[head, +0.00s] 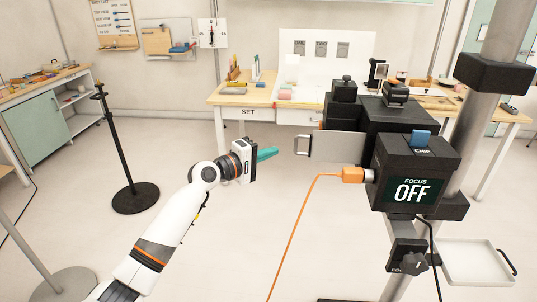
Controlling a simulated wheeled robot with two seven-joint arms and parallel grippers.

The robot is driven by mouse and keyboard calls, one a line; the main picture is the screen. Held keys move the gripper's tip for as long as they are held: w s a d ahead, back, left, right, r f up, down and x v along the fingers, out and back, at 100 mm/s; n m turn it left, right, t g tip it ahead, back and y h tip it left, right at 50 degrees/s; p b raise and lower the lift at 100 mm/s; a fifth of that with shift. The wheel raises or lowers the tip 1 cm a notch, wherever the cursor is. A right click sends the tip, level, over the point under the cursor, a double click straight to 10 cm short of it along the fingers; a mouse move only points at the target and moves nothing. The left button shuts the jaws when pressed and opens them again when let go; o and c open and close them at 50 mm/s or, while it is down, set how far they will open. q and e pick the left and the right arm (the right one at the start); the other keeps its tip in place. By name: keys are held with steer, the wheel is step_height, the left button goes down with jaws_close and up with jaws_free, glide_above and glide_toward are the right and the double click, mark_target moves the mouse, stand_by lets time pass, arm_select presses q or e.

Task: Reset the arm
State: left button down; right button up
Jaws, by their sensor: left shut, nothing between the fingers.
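My left arm comes in from the lower left, white with orange and black bands. Its gripper (266,154), with teal fingers, is shut and empty. It hangs in free air left of a grey plate with a handle (304,146), apart from it. My right gripper is not in view.
A black device (410,165) reading "FOCUS OFF" stands on a grey post at right, with an orange plug (353,175) and cable at its left side. A white tray (470,279) is below right. A black stand (135,197) is at left. A wooden table (237,100) stands behind. The floor between is clear.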

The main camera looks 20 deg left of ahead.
arm_select(q)
steer(key=shift+a, duration=0.15)
steer(key=s+a+f+g+y, duration=0.1)
steer(key=s+f+y, duration=0.1)
steer(key=f, duration=1)
steer(key=s+a+f+g+y, duration=0.1)
steer(key=f+g+y, duration=0.1)
steer(key=f, duration=1)
steer(key=s+f+m+g+y, duration=0.1)
steer(key=s+f+m+g, duration=0.1)
steer(key=s+f, duration=0.7)
steer(key=s+f+m+g+y, duration=0.2)
steer(key=s+f, duration=0.3)
steer(key=f, duration=0.8)
steer(key=s+d+f+m+g, duration=0.1)
steer(key=s+f, duration=0.6)
steer(key=s, duration=0.7)
steer(key=s+d+f+m+g+y, duration=0.1)
steer(key=s+f+m, duration=0.4)
steer(key=s, duration=1)
steer(key=s+d+f+m+g, duration=0.3)
steer(key=s+f, duration=0.5)
steer(key=s, duration=0.6)
steer(key=shift+s+f+m+g, duration=0.2)
steer(key=shift+f+m+g, duration=0.3)
steer(key=shift+g, duration=0.6)
steer(key=shift+r, duration=0.1)
